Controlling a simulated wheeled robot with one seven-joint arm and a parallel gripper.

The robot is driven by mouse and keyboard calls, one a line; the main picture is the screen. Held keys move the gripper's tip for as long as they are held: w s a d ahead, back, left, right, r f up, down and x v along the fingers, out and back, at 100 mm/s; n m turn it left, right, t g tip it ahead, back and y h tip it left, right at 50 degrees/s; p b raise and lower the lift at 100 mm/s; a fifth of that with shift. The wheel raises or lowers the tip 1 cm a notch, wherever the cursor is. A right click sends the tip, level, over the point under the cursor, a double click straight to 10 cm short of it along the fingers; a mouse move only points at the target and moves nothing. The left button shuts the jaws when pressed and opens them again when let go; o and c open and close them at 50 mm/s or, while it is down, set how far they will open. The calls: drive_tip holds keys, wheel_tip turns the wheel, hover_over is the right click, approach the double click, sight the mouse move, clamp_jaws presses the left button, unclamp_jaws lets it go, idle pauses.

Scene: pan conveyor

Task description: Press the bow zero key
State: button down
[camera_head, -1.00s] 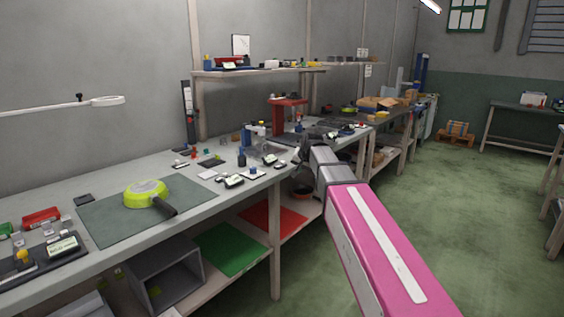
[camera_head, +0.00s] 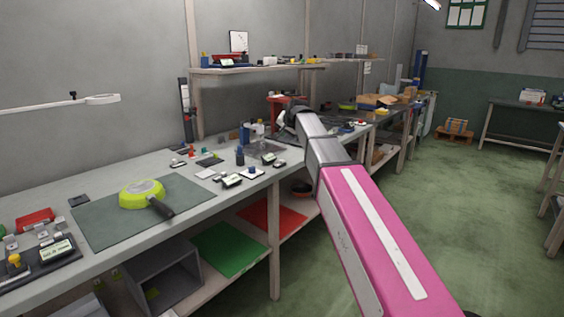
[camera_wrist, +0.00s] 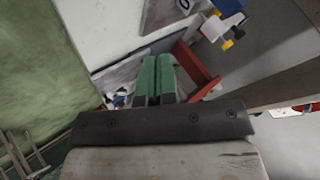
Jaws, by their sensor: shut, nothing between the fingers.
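My gripper (camera_wrist: 155,80) shows in the wrist view as two green fingers closed together with nothing between them. In the head view the end of my arm (camera_head: 287,122) is over the bench beside the red stand (camera_head: 276,99), and its fingers are hidden. In the wrist view a red part (camera_wrist: 203,74) is just right of the fingertips. A grey plate with a dark round mark like a 0 (camera_wrist: 184,5) is at the top edge, cut off. Small devices with pale displays (camera_head: 231,180) stand on the bench. I cannot tell which key is the bow zero key.
A yellow-green pan (camera_head: 141,194) lies on a dark mat (camera_head: 100,222) on the bench (camera_head: 206,213). A device with a yellow knob (camera_head: 14,260) is at the near left. A shelf (camera_head: 235,70) runs above the bench.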

drive_tip(key=shift+f, duration=4.4)
drive_tip(key=shift+f, duration=0.15)
drive_tip(key=shift+f, duration=0.25)
drive_tip(key=shift+f, duration=0.5)
drive_tip(key=shift+r, duration=0.9)
drive_tip(key=shift+r, duration=2.55)
